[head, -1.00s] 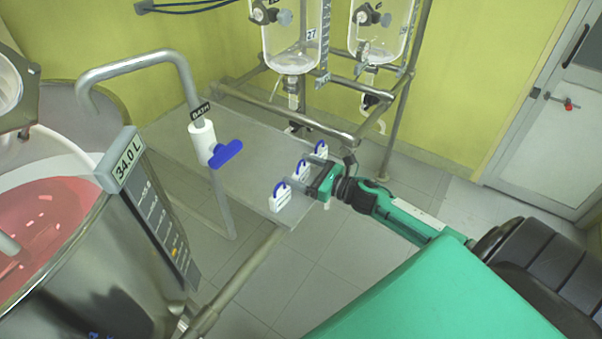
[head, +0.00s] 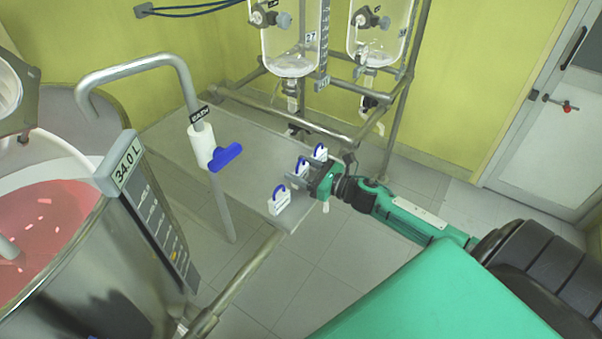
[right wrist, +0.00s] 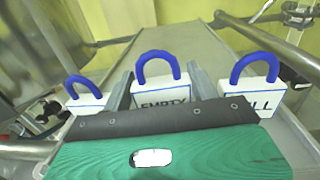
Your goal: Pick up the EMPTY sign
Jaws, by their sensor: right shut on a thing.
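The EMPTY sign (right wrist: 161,93) is a white tag with a blue loop handle, in the middle of a row of three in the right wrist view. In the head view it is the middle sign (head: 301,168), partly hidden by my right gripper. My right gripper (head: 297,182) is shut on it, one finger on each side; the gripper body hides the sign's lower part in the right wrist view. The sign appears at the shelf (head: 190,140); I cannot tell whether it still touches it. My left gripper is not in view.
A sign ending in "LL" (right wrist: 252,93) and another white sign (right wrist: 88,100) stand close on either side. A steel vessel (head: 110,265) with pink liquid is at left, beside a bent pipe with a blue-handled BATH valve (head: 225,156). Glass reactors (head: 291,45) hang behind the shelf.

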